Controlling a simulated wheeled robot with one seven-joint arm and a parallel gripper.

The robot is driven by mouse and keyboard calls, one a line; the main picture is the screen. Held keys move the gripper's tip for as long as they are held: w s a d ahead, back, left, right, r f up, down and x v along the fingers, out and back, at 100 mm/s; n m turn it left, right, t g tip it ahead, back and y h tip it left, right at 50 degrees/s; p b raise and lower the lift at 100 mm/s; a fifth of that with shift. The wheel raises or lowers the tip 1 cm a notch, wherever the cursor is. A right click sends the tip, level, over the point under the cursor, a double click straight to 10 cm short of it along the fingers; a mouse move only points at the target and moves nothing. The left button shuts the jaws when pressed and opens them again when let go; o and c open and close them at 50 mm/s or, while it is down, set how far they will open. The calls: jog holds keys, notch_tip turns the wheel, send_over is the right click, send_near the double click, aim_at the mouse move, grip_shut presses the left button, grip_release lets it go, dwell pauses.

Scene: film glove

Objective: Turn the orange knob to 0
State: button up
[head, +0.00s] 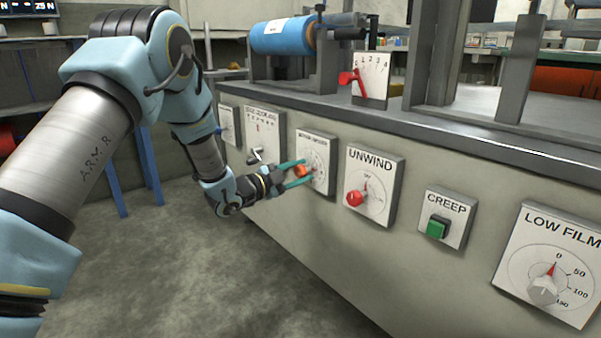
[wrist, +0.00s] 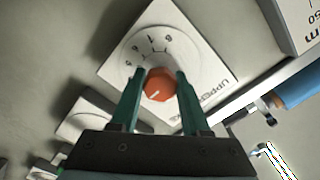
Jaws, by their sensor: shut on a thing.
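The orange knob (wrist: 158,86) sits on a white dial plate (wrist: 205,65) with numbers around it, in the wrist view. A pale pointer mark shows on the knob's face. My gripper (wrist: 157,80) has its two green fingers on either side of the knob and is shut on it. In the head view the knob (head: 302,171) shows between the fingers of my gripper (head: 300,170), on the front panel of the machine. The fingers hide part of the dial, and I cannot read which number the pointer meets.
To the right on the machine's front are the UNWIND panel with a red knob (head: 354,198), the green CREEP button (head: 437,227) and the LOW FILM dial (head: 545,285). The floor in front is clear.

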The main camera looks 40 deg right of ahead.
grip_shut()
jog(key=shift+n+p, duration=0.3)
jog(key=n+p, duration=0.2)
jog(key=shift+r+n, duration=0.2)
jog(key=shift+n, duration=0.2)
jog(key=n+p, duration=0.4)
jog(key=n, duration=0.1)
jog(key=n+p, duration=0.3)
jog(key=n, duration=0.2)
jog(key=shift+f+n, duration=0.1)
jog(key=shift+n, duration=0.3)
jog(key=shift+f+n+p, duration=0.1)
jog(key=shift+n+p, duration=0.6)
jog(key=shift+n, duration=1.2)
